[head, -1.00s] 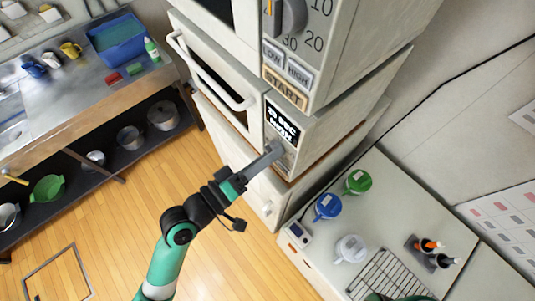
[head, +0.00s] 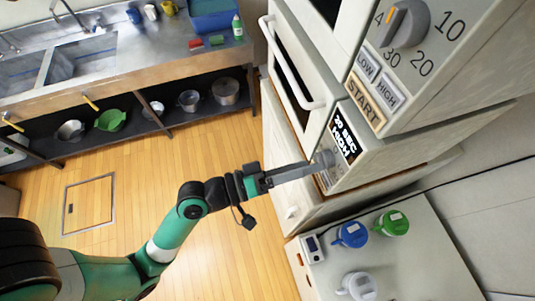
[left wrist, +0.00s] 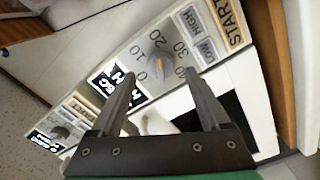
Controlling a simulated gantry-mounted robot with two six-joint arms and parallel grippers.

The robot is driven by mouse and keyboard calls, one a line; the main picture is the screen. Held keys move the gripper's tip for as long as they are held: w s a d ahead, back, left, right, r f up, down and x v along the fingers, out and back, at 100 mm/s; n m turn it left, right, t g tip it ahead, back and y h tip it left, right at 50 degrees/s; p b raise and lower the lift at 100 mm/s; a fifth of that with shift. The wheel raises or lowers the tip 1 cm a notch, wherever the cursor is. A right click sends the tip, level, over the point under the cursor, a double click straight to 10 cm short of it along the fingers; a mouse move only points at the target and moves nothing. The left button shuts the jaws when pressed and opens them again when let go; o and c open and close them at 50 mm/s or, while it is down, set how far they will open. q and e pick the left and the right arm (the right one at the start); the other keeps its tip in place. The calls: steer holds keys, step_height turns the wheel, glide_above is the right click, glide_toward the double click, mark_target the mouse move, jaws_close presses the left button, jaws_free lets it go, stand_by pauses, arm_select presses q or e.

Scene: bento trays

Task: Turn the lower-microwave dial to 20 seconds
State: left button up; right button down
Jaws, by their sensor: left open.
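The lower microwave (head: 312,105) has a display (head: 345,137) that reads 20 SEC HIGH. Its grey dial (head: 325,158) sits just below the display, partly behind my left gripper (head: 312,167). In the left wrist view the dial (left wrist: 160,42) has an orange pointer mark and numbers around it. I cannot tell exactly which number the mark meets. My left gripper (left wrist: 160,77) is open, with one finger on each side of the dial in the picture. I cannot tell whether the fingers touch it. My right gripper is not in view.
The upper microwave has its own dial (head: 405,22) and a START button (head: 365,100). A steel sink counter (head: 130,60) stands at back left. The floor is clear.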

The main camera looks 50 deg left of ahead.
arm_select(q)
steer(key=v, duration=0.8)
steer(key=shift+s, duration=0.1)
